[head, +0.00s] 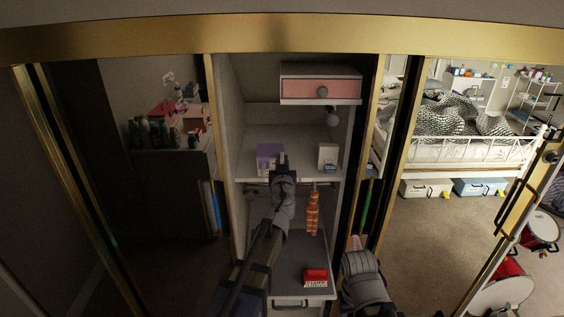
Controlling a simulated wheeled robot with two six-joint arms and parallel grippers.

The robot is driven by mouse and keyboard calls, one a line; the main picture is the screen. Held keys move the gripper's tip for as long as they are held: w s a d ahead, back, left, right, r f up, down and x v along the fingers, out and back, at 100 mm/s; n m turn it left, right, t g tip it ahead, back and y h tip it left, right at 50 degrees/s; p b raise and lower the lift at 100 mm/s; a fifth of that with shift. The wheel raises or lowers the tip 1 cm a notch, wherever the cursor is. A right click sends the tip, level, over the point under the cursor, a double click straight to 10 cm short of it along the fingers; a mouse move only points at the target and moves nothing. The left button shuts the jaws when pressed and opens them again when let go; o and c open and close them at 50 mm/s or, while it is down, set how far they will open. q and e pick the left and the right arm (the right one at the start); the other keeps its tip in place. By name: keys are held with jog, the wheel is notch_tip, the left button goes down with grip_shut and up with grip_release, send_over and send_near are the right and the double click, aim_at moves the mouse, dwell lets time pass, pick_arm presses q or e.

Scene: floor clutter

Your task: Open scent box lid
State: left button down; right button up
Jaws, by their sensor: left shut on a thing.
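A small purple box with a pale front (267,163), which looks like the scent box, stands on the left part of the middle shelf. My left gripper (283,160) is at its right side, shut on it. The gripper hides the box's right edge, and I cannot make out whether the lid is raised. My right arm rises at the lower right, with its end (356,243) low and in front of the cabinet's right side. It is apart from the box, and its fingers are not clear.
A white box (327,156) stands on the same shelf (303,168), to the right. A pink drawer (321,89) is above. An orange item (313,213) hangs below the shelf, over a red box (315,277). Gold-framed posts (378,130) flank the narrow cabinet.

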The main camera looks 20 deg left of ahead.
dwell(0.7)
pick_arm(q)
jog(key=w+d, duration=0.2)
jog(key=d, duration=0.7)
jog(key=shift+w, duration=0.3)
jog(key=c, duration=0.8)
grip_release()
jog(key=shift+a, duration=0.1)
jog(key=shift+c, duration=0.2)
jog(key=v, duration=0.8)
